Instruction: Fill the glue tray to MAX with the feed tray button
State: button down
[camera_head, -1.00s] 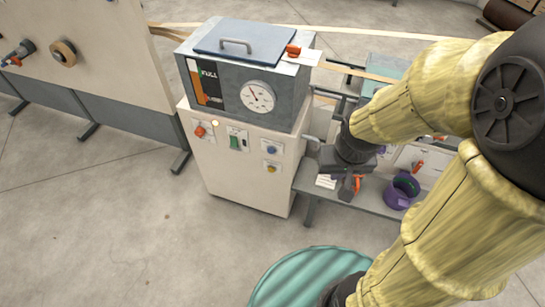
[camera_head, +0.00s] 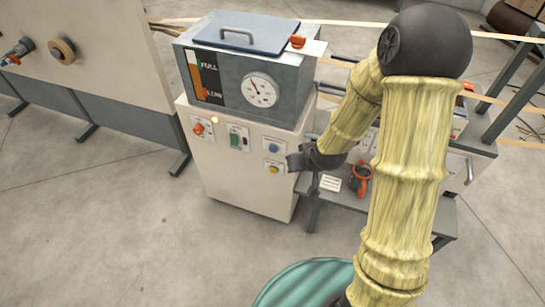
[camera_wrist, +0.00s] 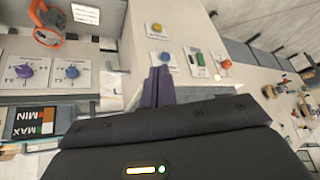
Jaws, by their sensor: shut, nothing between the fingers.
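The cream cabinet's front panel has a blue button (camera_head: 273,149), a yellow button (camera_head: 272,169), a green switch (camera_head: 238,138) and a red knob (camera_head: 200,129); their labels are too small to read. My gripper (camera_head: 290,160) is shut and empty, beside the right edge of this panel, close to the blue and yellow buttons. In the wrist view, the dark fingers (camera_wrist: 160,82) point up toward the blue button (camera_wrist: 155,72), with the yellow button (camera_wrist: 157,28) beyond; contact cannot be told. An inverted MIN/MAX gauge (camera_wrist: 35,122) shows lower left; its level is unclear.
The grey tank (camera_head: 245,85) on the cabinet has a FULL/LOW gauge, a dial and a blue lid (camera_head: 245,32). A low bench (camera_head: 335,198) with an orange-ringed item (camera_head: 360,180) is right of the cabinet. Two more knobs (camera_wrist: 25,71) are left in the wrist view.

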aim_at(273, 149)
jog(key=w+a+f+m+t+y+b, duration=0.2)
jog(key=w+a+f+t+b, duration=0.2)
jog(key=f, duration=0.5)
jog(key=w+a+f+m+t+y+b, duration=0.2)
jog(key=a+f+b, duration=0.4)
jog(key=f, duration=0.3)
jog(key=w+a+m+t, duration=0.1)
jog(key=t, duration=0.1)
jog(key=shift+w+f+t, duration=0.15)
jog(key=shift+w+t, duration=0.2)
jog(key=shift+t, duration=0.05)
jog(key=shift+w, duration=0.1)
jog(key=w+d+b, duration=0.1)
jog(key=w+d, duration=0.2)
jog(key=w, duration=0.5)
jog(key=shift+b, duration=0.4)
jog(key=shift+w, duration=0.1)
dwell(0.4)
jog(key=shift+w+d, duration=0.1)
jog(key=shift+w, duration=0.25)
jog(key=shift+w+d, duration=0.15)
jog(key=shift+w, duration=0.25)
dwell(3.0)
